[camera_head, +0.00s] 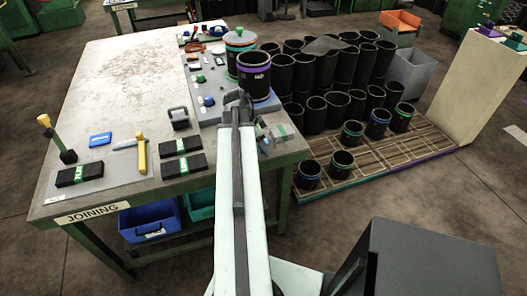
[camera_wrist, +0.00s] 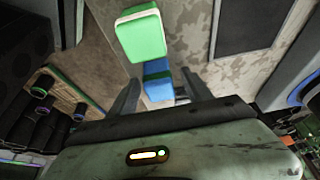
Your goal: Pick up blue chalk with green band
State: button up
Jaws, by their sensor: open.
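In the wrist view, a blue block (camera_wrist: 158,82) lies between the fingers of my open gripper (camera_wrist: 160,76). A green block with a pale stripe (camera_wrist: 142,36) adjoins it in the picture, just beyond the fingertips. I cannot tell whether the blue and green parts are one piece, nor whether the fingers touch the blue part. In the head view, my arm reaches to the table's right edge and hides much of that spot. A small pale item with green (camera_head: 283,132) shows beside it at the table corner.
The worktable (camera_head: 110,75) holds black blocks with green bands (camera_head: 182,145), a yellow-handled tool (camera_head: 141,152) and a blue box (camera_head: 100,139). A black sleeve with a purple rim (camera_head: 254,75) stands near my arm. Several black sleeves (camera_head: 315,113) stand on the floor pallet to the right.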

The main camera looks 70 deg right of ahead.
jog(key=shift+r, duration=0.1)
grip_shut()
notch_tip(320, 180, up, 10)
jog(key=p, duration=1)
jog(key=shift+r, duration=0.15)
